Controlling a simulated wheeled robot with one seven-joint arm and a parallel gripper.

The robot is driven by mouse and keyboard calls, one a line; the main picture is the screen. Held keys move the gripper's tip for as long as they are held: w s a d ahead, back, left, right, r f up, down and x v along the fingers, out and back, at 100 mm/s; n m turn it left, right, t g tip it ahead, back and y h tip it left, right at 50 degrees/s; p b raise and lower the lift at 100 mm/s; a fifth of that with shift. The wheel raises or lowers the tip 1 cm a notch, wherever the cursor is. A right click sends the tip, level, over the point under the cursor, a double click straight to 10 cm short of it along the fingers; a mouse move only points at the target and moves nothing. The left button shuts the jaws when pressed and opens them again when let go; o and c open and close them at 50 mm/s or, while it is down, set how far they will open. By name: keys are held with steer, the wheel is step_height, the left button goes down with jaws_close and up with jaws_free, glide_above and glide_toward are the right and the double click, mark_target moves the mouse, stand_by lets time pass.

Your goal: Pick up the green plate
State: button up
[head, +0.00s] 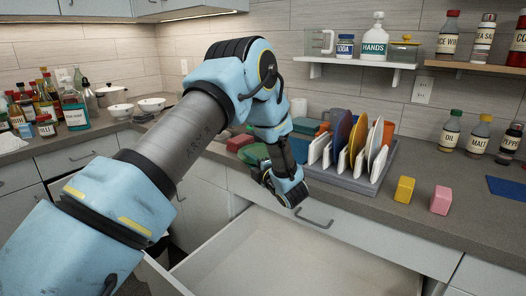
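I cannot make out a plate that is clearly green. A grey dish rack (352,184) on the right counter holds several upright plates, among them a blue plate (342,130), an orange plate (358,136) and white plates (345,161). A green item (254,153) lies left of the rack, partly hidden behind my arm, and I cannot tell its kind. My gripper (290,193) hangs at the counter's front edge, left of the rack and above the open drawer. Its fingers are not clear, so I cannot tell whether it is open.
An open, empty-looking white drawer (285,262) juts out below the counter. A yellow block (404,190) and a pink block (441,200) stand right of the rack. Bottles (479,134) line the back right. Shelves hang above. White bowls (152,105) sit on the left counter.

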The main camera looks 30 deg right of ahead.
steer(key=shift+w, duration=0.55)
jaws_close()
stand_by(1.0)
